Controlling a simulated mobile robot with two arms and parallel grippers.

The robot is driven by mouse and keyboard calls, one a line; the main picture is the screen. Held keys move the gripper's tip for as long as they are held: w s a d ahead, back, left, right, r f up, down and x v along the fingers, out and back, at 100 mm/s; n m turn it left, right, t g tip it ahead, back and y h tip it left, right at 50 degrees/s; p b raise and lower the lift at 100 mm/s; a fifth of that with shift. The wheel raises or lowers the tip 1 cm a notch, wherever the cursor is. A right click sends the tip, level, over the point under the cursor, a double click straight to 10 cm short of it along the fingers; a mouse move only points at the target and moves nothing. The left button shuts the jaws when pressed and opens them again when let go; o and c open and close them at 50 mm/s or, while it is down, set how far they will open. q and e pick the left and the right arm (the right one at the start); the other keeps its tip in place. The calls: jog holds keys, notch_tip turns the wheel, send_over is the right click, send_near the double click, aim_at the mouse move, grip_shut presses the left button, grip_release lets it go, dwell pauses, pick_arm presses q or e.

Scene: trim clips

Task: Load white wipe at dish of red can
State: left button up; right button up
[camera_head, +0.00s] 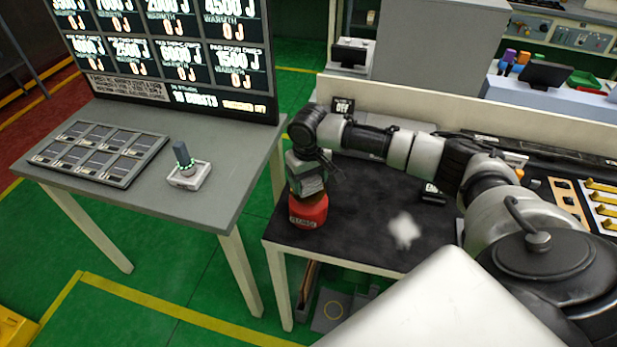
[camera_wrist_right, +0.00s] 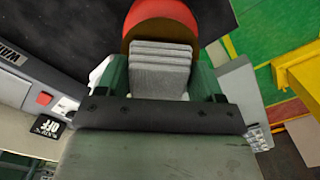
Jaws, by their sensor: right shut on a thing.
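The red can (camera_head: 308,212) stands upright at the left front corner of the black-topped bench (camera_head: 350,240). In the right wrist view the can's red top (camera_wrist_right: 160,10) shows with a brown rim beside it, which looks like its dish. My right gripper (camera_head: 308,180) is directly above the can. Its green fingers are shut on a pale grey-white folded, layered thing (camera_wrist_right: 162,70), which looks like the white wipe. It overlaps the can's top in the wrist view; I cannot tell whether it touches the dish. My left gripper is not in view.
A blurry white patch (camera_head: 404,232) lies on the bench right of the can. A grey table (camera_head: 210,205) with a screen (camera_head: 180,60), a panel of tiles (camera_head: 100,150) and a knob device (camera_head: 188,170) stands left, across a gap. A low cream wall (camera_head: 450,105) backs the bench.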

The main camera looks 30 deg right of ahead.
jog(key=shift+f, duration=0.65)
dwell(0.8)
jog(key=shift+r, duration=0.1)
notch_tip(320, 180, up, 7)
jog(key=p, duration=0.8)
dwell(0.7)
